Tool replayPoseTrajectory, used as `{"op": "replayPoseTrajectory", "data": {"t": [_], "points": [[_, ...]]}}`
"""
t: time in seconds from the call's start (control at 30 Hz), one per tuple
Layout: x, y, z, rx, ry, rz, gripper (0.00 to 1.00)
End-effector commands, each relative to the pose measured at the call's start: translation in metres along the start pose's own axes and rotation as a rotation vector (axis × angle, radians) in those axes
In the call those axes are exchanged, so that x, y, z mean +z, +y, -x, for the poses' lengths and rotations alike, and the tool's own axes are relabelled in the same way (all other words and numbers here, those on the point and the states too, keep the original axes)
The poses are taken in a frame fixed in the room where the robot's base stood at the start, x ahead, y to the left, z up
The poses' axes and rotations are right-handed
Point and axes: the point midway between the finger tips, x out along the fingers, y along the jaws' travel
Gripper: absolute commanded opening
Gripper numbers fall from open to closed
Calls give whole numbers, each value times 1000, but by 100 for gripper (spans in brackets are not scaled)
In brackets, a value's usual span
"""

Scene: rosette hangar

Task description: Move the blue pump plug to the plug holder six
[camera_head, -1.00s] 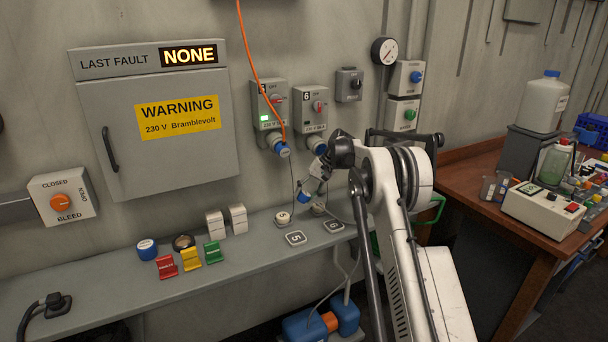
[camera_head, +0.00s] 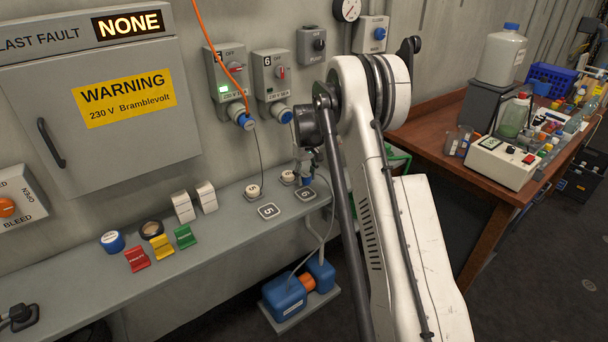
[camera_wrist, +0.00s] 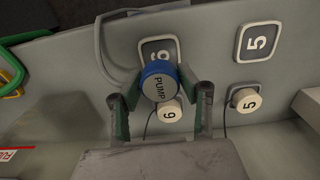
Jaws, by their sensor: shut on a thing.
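The blue pump plug (camera_wrist: 158,80) shows its round face marked PUMP in the wrist view. My gripper (camera_wrist: 158,92) is shut on it, one finger on each side. The plug is in front of the square plate marked 6 (camera_wrist: 151,46) and covers part of it; I cannot tell whether they touch. In the head view the plug (camera_head: 306,181) shows as a small blue spot at the ledge near the number 6 plate (camera_head: 307,194). My arm covers much of my gripper there.
Cream caps marked 6 (camera_wrist: 169,113) and 5 (camera_wrist: 246,99) sit beside the plates. The number 5 plate (camera_head: 268,211) lies left of plate six. Sockets 5 (camera_head: 225,75) and 6 (camera_head: 271,75) are on the wall above. An orange cable (camera_head: 217,50) hangs there.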

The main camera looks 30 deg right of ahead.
Motion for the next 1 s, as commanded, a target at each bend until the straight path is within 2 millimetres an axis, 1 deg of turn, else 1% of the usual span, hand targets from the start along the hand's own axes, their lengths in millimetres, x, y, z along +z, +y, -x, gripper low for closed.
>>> {"op": "replayPoseTrajectory", "data": {"t": [0.3, 0.5, 0.67, 1.0], "points": [[0, 0, -28, -1, 0, -1, 0], [0, 0, -41, -1, 0, -1, 0], [0, 0, -45, -1, 0, -1, 0], [0, 0, -45, -1, 0, -1, 0]]}}
